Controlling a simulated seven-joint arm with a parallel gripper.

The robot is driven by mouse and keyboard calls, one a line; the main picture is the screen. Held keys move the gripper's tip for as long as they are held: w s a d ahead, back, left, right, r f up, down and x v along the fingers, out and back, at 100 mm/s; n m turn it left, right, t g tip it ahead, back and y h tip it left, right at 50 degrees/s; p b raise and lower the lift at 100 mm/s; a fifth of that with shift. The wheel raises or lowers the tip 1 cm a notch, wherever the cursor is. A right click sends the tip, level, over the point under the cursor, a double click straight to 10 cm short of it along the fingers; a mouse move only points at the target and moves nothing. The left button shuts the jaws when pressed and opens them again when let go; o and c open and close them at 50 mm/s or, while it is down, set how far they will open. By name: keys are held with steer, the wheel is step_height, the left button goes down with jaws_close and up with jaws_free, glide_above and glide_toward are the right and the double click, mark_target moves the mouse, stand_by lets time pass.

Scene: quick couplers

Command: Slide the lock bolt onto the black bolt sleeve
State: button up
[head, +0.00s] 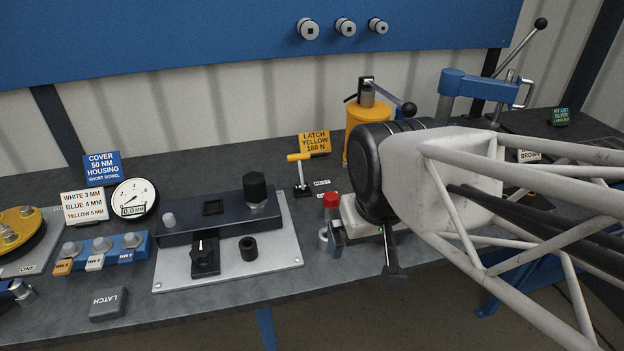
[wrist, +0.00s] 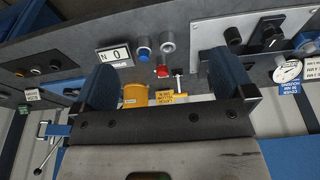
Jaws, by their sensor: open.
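A short black cylinder with a dark opening in its top, which looks like the bolt sleeve (head: 248,248), stands upright on the front right of the silver base plate (head: 283,258). I cannot tell surely which part is the lock bolt. Small upright cylinders stand right of the plate: a red-capped one (head: 331,201) and, in the wrist view, a blue-capped one (wrist: 144,50) and a plain silver one (wrist: 167,42). My gripper (head: 364,245) is open and empty, above the bench right of the plate. Its two fingers (wrist: 165,82) frame the red cap in the wrist view.
A yellow T-handle (head: 300,172) and yellow cylinder (head: 355,118) stand behind. A grey latch block (head: 108,304) lies front left.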

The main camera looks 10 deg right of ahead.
steer(key=shift+w, duration=0.1)
steer(key=c, duration=0.5)
steer(key=shift+w, duration=0.25)
steer(key=n+g, duration=0.3)
steer(key=n, duration=0.9)
glide_above(329, 195)
steer(key=f, duration=0.8)
steer(key=s+f, duration=0.1)
steer(key=f, duration=0.3)
steer(key=shift+a, duration=0.15)
steer(key=shift+w+f, duration=0.35)
steer(key=shift+w, duration=0.15)
steer(key=shift+f, duration=0.1)
steer(key=shift+f, duration=3.75)
